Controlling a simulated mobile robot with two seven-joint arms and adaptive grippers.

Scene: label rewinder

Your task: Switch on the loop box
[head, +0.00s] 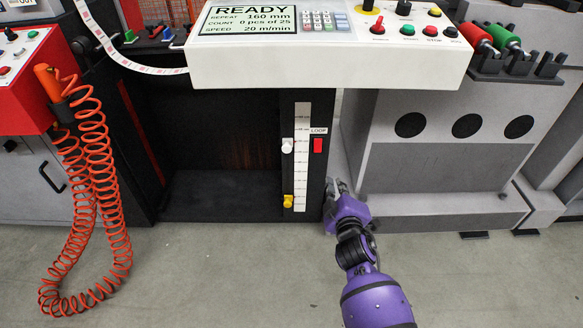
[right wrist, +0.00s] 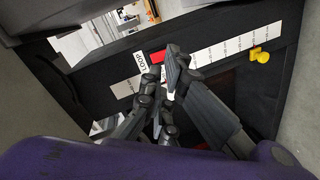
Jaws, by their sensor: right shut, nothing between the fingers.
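The loop box (head: 220,194) is a dark open compartment under the white control panel. On its right post is a red rocker switch (head: 318,145) under a "LOOP" label (head: 318,131). My right gripper (head: 335,184) is shut and empty, low beside the right edge of that post, below the switch in the head view. In the right wrist view the fingers (right wrist: 176,62) reach toward the post and partly cover the red switch (right wrist: 157,58). I cannot tell whether they touch it. The switch's on or off position is too small to tell. My left gripper is out of view.
A white scale strip (head: 300,115) with a white knob (head: 287,146) and a yellow knob (head: 288,201) is left of the switch. The white control panel (head: 330,70) overhangs above. A grey cabinet (head: 440,170) stands close on the right. An orange coiled hose (head: 95,190) hangs at left.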

